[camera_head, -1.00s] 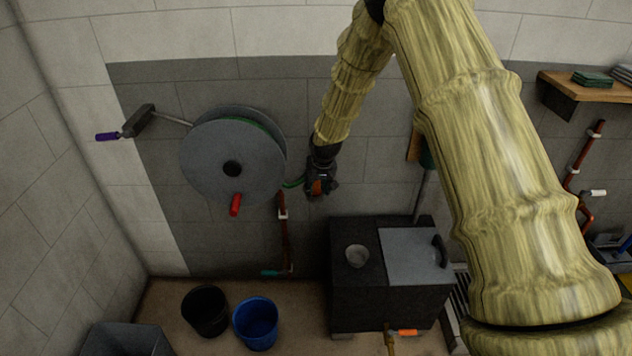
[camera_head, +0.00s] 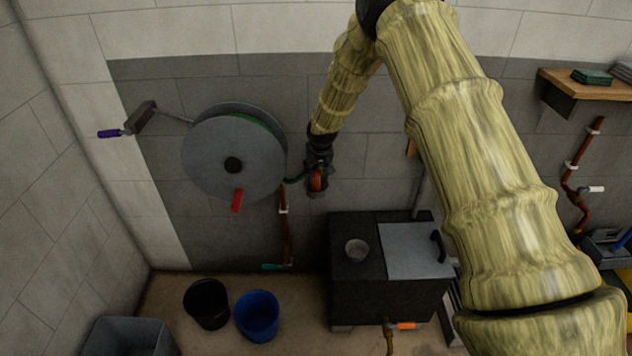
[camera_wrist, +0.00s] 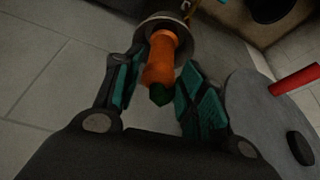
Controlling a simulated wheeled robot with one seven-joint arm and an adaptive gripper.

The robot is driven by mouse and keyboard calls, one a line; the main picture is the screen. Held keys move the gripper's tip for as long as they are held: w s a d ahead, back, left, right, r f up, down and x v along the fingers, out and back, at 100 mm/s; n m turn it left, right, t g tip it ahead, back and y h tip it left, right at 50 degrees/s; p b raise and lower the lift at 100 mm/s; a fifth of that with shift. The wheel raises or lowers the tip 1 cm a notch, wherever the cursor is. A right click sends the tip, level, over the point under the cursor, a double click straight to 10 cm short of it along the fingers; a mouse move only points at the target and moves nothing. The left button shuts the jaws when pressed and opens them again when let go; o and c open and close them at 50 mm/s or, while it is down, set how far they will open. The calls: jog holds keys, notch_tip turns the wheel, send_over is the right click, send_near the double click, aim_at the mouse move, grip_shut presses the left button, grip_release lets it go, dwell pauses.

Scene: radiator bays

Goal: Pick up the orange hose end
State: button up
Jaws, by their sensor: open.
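The orange hose end (camera_wrist: 160,62) is between the two open fingers of my gripper (camera_wrist: 155,95) in the wrist view, with a gap showing on at least one side. Its far end sits in a round grey holder (camera_wrist: 168,30). In the head view the orange hose end (camera_head: 317,180) shows small at my gripper (camera_head: 319,172), just right of the hose reel (camera_head: 222,160). A green hose runs from the reel toward it. My gripper is open around the hose end. Contact with the fingers cannot be told.
The reel's red handle (camera_head: 237,200) sticks out left of my gripper. Below right stands a dark box (camera_head: 372,295) with a grey bowl (camera_head: 357,250) on top. A black bucket (camera_head: 207,305) and a blue bucket (camera_head: 257,318) stand on the floor. A red pipe (camera_head: 286,235) runs down the wall.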

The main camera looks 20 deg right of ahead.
aim_at(316, 177)
jog(key=shift+p+x, duration=0.55)
jog(key=shift+x, duration=1.9)
grip_shut()
